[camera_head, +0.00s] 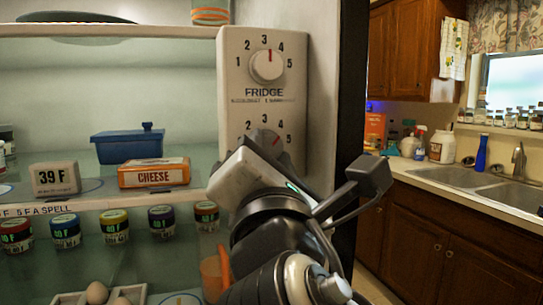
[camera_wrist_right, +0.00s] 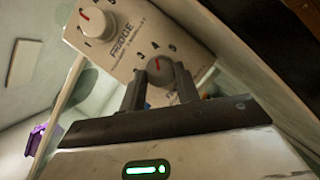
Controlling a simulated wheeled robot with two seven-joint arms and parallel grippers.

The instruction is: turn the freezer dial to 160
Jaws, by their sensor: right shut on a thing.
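The control panel (camera_head: 231,85) is white and has two round dials. The upper dial (camera_head: 267,66), labelled FRIDGE, has its red mark near 3; it also shows in the wrist view (camera_wrist_right: 97,22). The lower dial (camera_head: 265,142) is partly hidden by my right gripper in the head view. Numbers 2 to 5 show around it, and its red mark points up and right, roughly toward 4. No 160 is visible, and its label is hidden. My right gripper (camera_wrist_right: 159,82) is shut on the lower dial (camera_wrist_right: 160,68), one finger on each side. My left gripper is out of view.
Left of the panel, shelves hold a cheese box (camera_head: 154,172), a 39 F block (camera_head: 54,178), a blue container (camera_head: 128,146) and several small jars. Eggs lie low down. A dark fridge edge (camera_head: 352,90) stands right of the panel. A sink counter (camera_head: 450,179) is farther right.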

